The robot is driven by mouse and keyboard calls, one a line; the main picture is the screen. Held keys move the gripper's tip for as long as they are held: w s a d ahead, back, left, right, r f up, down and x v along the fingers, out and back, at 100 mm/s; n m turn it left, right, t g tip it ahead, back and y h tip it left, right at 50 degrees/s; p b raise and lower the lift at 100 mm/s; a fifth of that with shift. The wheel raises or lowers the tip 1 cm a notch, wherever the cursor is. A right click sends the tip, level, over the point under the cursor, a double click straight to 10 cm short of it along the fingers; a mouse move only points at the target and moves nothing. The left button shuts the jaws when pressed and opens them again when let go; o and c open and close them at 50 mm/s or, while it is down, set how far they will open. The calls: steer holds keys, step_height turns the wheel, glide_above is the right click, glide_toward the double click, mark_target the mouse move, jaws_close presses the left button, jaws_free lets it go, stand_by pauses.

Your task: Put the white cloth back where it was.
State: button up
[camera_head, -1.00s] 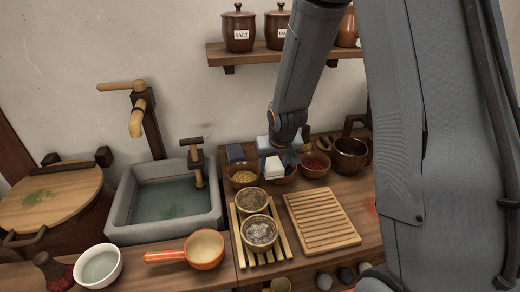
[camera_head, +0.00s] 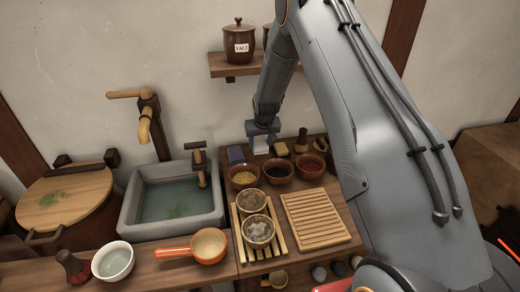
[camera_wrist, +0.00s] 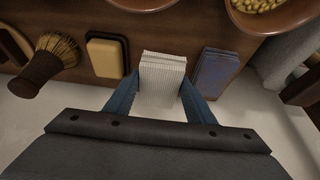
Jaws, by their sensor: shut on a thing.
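The white cloth (camera_wrist: 163,76), a small folded stack, is between the two blue fingers of my gripper (camera_wrist: 162,92) in the wrist view. My gripper is shut on it. In the head view my gripper (camera_head: 262,136) is at the back of the counter by the wall, with the white cloth (camera_head: 260,148) showing just below it. In the wrist view a blue folded cloth (camera_wrist: 215,74) lies to one side and a yellow sponge-like block (camera_wrist: 106,56) to the other. I cannot tell whether the cloth touches the counter.
Several spice bowls (camera_head: 279,169) stand in front of my gripper. A slatted board (camera_head: 315,219) and a stone sink (camera_head: 130,203) are nearer. A shelf with a salt jar (camera_head: 239,45) hangs above.

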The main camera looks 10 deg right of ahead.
steer(key=shift+f+p, duration=0.6)
steer(key=shift+f, duration=0.9)
steer(key=shift+w+f+p, duration=0.25)
steer(key=shift+f+p, duration=0.25)
steer(key=shift+f, duration=0.15)
steer(key=shift+f, duration=0.15)
steer(key=o, duration=1.2)
